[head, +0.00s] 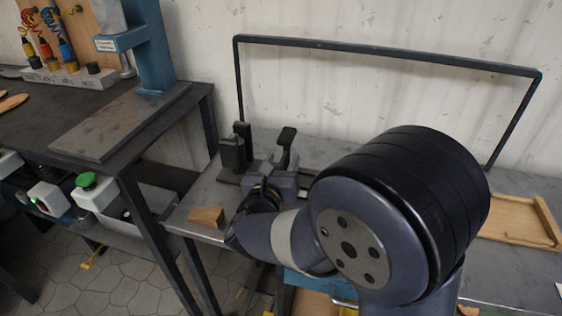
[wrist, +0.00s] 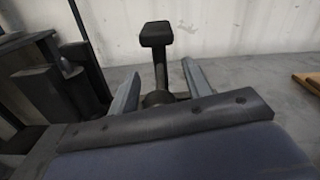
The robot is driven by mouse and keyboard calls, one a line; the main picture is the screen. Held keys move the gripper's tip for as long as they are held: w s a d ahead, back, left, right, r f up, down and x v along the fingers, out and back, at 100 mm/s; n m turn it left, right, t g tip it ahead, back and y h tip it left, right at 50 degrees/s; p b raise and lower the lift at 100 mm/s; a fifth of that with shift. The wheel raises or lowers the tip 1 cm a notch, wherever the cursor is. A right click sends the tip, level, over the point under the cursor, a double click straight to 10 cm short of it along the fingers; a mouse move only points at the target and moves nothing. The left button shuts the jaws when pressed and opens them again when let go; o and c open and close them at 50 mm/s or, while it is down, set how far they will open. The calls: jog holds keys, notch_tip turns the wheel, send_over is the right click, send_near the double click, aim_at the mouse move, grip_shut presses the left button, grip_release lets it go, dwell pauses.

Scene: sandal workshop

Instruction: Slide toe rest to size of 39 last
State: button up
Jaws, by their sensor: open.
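A dark fixture stands on the grey metal bench. It has a black post with a block-shaped head (head: 287,136) and, to its left, a pair of dark upright blocks (head: 234,152). I cannot tell for sure which part is the toe rest. Contact with the post cannot be made out. The dark blocks (wrist: 50,95) stand left of the fingers. I see no size marks.
A small brown wooden block (head: 207,216) lies at the bench's front left. A wooden tray (head: 520,222) lies at the right. A black frame (head: 390,53) rises behind the bench. A dark workbench (head: 130,120) with a blue press (head: 150,50) stands at the left.

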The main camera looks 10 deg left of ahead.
grip_shut()
dwell(0.3)
jog(key=shift+f+b, duration=0.15)
jog(key=shift+b, duration=0.25)
jog(key=shift+d+b, duration=0.2)
jog(key=shift+b, duration=0.2)
jog(key=shift+s+d+b, duration=0.1)
jog(key=shift+d+b, duration=0.25)
jog(key=shift+b, duration=0.45)
grip_release()
jog(key=shift+s, duration=0.1)
